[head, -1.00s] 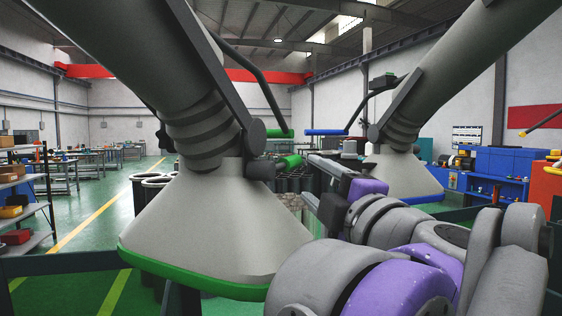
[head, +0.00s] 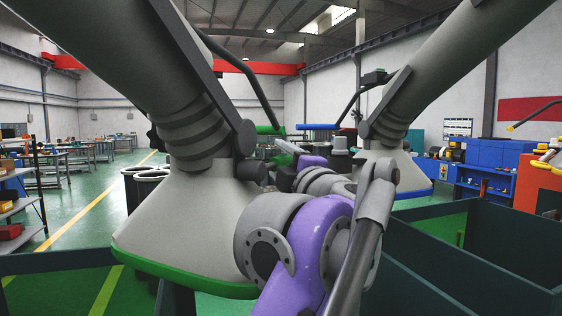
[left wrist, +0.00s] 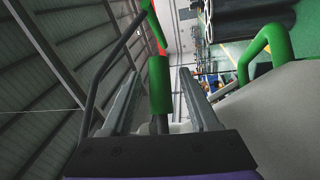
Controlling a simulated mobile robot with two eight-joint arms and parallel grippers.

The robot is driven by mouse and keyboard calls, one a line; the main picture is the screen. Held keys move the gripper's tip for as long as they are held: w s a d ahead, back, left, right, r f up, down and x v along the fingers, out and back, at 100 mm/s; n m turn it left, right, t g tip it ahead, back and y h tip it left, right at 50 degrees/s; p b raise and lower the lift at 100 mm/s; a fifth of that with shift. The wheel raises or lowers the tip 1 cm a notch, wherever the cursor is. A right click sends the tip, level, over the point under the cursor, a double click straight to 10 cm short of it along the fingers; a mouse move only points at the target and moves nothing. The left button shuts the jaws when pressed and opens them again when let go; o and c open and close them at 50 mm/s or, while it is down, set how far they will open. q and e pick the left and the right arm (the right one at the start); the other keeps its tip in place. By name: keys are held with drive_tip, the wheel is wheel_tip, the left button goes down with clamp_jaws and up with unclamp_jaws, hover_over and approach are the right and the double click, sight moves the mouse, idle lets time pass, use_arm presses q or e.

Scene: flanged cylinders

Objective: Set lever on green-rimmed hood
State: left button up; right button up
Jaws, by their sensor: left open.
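The green-rimmed hood (head: 185,225) is a large pale grey cone at the left of the head view, on a thick duct. Its lever is a dark bent rod (head: 240,68) with a green grip (head: 270,130). My left gripper (head: 284,148) is near the grip in the head view, small and partly hidden behind my purple and grey arm. In the left wrist view, the open jaws (left wrist: 158,80) have the green grip (left wrist: 159,84) showing between them. I cannot tell how deep it sits or whether they touch. My right gripper is not in view.
A blue-rimmed hood (head: 390,170) with a blue lever grip (head: 317,126) stands behind to the right. In the left wrist view, a green curved bar (left wrist: 265,45) rises beside a pale hood surface. Dark cylinders (head: 150,178) stand behind the green-rimmed hood. Dark green panels (head: 510,240) fill the lower right.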

use_arm(q)
clamp_jaws()
idle(1.3)
